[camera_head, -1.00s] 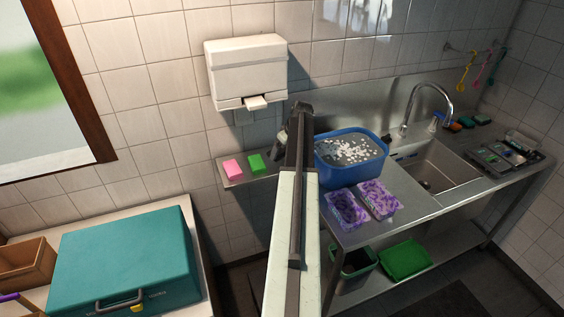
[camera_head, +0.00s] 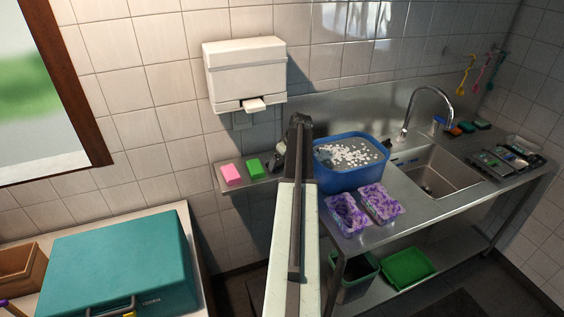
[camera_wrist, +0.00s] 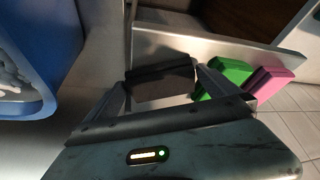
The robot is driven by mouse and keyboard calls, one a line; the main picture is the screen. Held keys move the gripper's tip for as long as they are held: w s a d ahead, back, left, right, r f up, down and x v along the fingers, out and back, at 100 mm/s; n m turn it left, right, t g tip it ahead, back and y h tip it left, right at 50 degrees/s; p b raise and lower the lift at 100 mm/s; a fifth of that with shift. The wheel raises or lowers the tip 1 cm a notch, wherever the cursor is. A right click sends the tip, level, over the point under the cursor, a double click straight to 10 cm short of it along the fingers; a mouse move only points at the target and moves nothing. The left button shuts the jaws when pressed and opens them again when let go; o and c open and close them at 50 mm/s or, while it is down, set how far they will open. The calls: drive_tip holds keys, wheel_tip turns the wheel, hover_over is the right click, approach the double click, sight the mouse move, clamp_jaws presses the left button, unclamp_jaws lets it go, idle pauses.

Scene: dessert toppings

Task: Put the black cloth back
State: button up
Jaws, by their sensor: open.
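A dark, flat, folded piece that looks like the black cloth (camera_wrist: 160,74) shows in the wrist view, at the metal wall shelf (camera_wrist: 205,47) beside the green sponge (camera_wrist: 228,74). My gripper (camera_wrist: 162,84) is open, with one finger on each side of the dark piece. I cannot tell whether the fingers touch it. In the head view my gripper (camera_head: 279,156) is at the right end of the shelf, mostly hidden behind my arm. The cloth cannot be made out there.
A pink sponge (camera_head: 231,174) lies left of the green one. A blue basin (camera_head: 348,178) stands close right of my arm on the steel counter, with two purple sponges (camera_head: 347,214) in front. A white dispenser (camera_head: 245,75) hangs above the shelf.

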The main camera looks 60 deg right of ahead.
drive_tip(key=p+v, duration=1.1)
drive_tip(key=v, duration=0.1)
drive_tip(key=w+a+g+y, duration=0.1)
drive_tip(key=w+a, duration=0.4)
drive_tip(key=a, duration=0.5)
drive_tip(key=w+a+f+n, duration=0.1)
drive_tip(key=w+a, duration=0.5)
drive_tip(key=a, duration=0.4)
drive_tip(key=w+a+g+y, duration=0.1)
drive_tip(key=w+a, duration=0.4)
drive_tip(key=a, duration=0.5)
drive_tip(key=s+a+n+g, duration=0.1)
drive_tip(key=s+a+g, duration=0.1)
drive_tip(key=a, duration=3.5)
drive_tip(key=shift+s+a+f+n+h, duration=0.3)
drive_tip(key=shift+s+f+n+h, duration=0.1)
drive_tip(key=shift+s, duration=0.1)
